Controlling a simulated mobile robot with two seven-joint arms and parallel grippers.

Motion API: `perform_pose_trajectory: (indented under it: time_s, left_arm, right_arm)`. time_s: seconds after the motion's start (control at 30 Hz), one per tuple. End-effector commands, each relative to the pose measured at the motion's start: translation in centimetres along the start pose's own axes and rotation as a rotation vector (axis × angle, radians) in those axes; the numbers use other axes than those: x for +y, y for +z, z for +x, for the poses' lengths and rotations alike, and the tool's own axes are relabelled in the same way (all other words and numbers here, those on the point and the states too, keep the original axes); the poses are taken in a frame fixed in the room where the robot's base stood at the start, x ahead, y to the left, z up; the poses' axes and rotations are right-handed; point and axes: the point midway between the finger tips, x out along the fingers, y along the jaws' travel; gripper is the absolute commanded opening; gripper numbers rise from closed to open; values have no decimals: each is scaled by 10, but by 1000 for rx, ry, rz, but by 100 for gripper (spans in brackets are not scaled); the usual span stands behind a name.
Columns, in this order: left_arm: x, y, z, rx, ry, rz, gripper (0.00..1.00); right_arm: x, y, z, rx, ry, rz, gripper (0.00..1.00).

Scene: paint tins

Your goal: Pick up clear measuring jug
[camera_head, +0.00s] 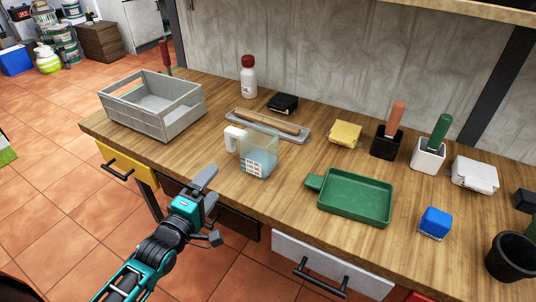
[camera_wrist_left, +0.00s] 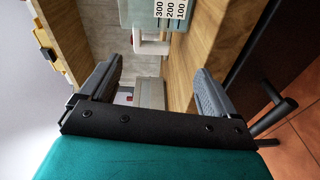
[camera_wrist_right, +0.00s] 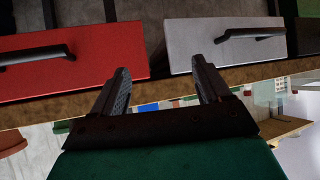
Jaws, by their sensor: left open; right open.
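The clear measuring jug (camera_head: 259,158) stands upright on the wooden workbench, with a white handle on its left and a white scale on its front. In the left wrist view the jug (camera_wrist_left: 150,14) shows at the top, with its scale marks and white handle. My left gripper (camera_head: 208,192) is open and empty, in front of the bench edge, to the lower left of the jug and apart from it. In the left wrist view its fingers (camera_wrist_left: 155,85) are spread. My right gripper (camera_wrist_right: 162,85) is open and empty in the right wrist view, facing drawer fronts; it is not in the head view.
A grey crate (camera_head: 152,118) stands left on the workbench (camera_head: 215,160). Behind the jug are a grey tray (camera_head: 259,134) and a white bottle (camera_head: 248,78) with a red cap. A green paint tray (camera_head: 355,198) lies to the right. The bench in front of the jug is clear.

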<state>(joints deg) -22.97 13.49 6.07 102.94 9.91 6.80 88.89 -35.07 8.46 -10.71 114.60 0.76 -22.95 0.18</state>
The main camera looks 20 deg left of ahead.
Motion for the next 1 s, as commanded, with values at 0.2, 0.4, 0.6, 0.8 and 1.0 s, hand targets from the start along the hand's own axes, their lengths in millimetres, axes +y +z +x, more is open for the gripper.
perform_pose_trajectory:
  time_s: [0.2, 0.4, 0.6, 0.8, 1.0]
  left_arm:
    - [6, -11, 7, 18, 41, -111, 90]
    - [8, -12, 36, 17, 43, -108, 90]
    - [8, -12, 68, 17, 40, -107, 90]
    - [8, -12, 82, 16, 38, -106, 90]
    - [9, -16, 104, 17, 40, -106, 90]
  right_arm:
    - [0, 0, 1, 0, -2, -3, 77]
    - [-1, 3, 4, -1, -4, -2, 77]
    - [-3, 6, 6, -3, -9, 0, 77]
    - [-4, 2, 7, 6, -12, 1, 77]
    - [-5, 2, 10, 12, -15, 2, 77]
